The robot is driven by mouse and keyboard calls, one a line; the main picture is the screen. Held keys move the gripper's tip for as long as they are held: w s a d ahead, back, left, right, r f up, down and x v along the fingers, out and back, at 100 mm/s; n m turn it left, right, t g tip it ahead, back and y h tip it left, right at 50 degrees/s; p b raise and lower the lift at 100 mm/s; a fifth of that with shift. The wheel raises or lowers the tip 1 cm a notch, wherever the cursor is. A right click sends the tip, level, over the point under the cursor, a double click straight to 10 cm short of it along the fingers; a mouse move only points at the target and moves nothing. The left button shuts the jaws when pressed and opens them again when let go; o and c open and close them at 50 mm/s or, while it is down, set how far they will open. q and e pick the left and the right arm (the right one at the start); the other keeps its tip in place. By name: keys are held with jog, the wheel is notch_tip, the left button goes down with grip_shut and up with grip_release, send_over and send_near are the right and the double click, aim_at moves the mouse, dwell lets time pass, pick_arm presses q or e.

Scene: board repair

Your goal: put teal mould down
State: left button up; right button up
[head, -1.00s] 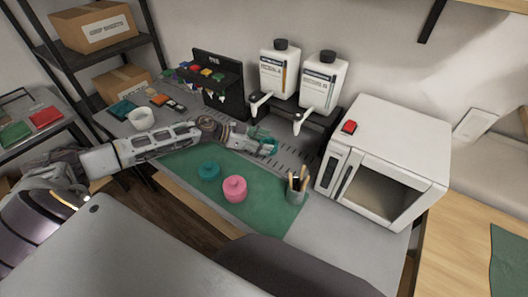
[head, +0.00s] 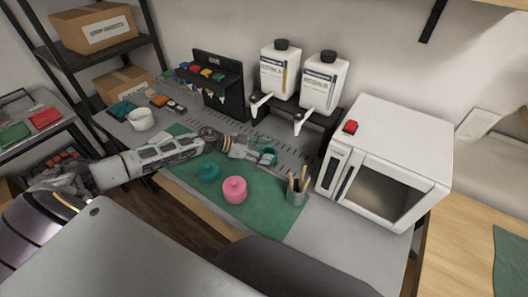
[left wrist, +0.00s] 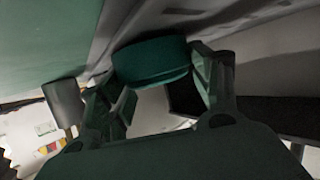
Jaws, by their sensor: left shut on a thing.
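My left gripper (head: 258,151) is shut on a teal mould (head: 268,157), which is partly hidden by the fingers. It is over the back edge of the green mat, near the slotted grey strip. In the left wrist view the teal mould (left wrist: 150,62) sits between the two fingers (left wrist: 160,88). I cannot tell whether its underside touches the bench. A second teal round piece (head: 208,172) and a pink round piece with a knob (head: 235,189) stand on the green mat (head: 262,207). My right gripper is not in view.
A tool cup (head: 296,192) stands at the mat's right edge, beside a white oven (head: 385,165). Two white dispenser bottles (head: 280,72) stand on a black stand behind. A white bowl (head: 141,119) is at the left. The mat's front right is clear.

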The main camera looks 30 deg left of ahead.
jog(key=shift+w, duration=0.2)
pick_arm(q)
jog(key=o, duration=1.1)
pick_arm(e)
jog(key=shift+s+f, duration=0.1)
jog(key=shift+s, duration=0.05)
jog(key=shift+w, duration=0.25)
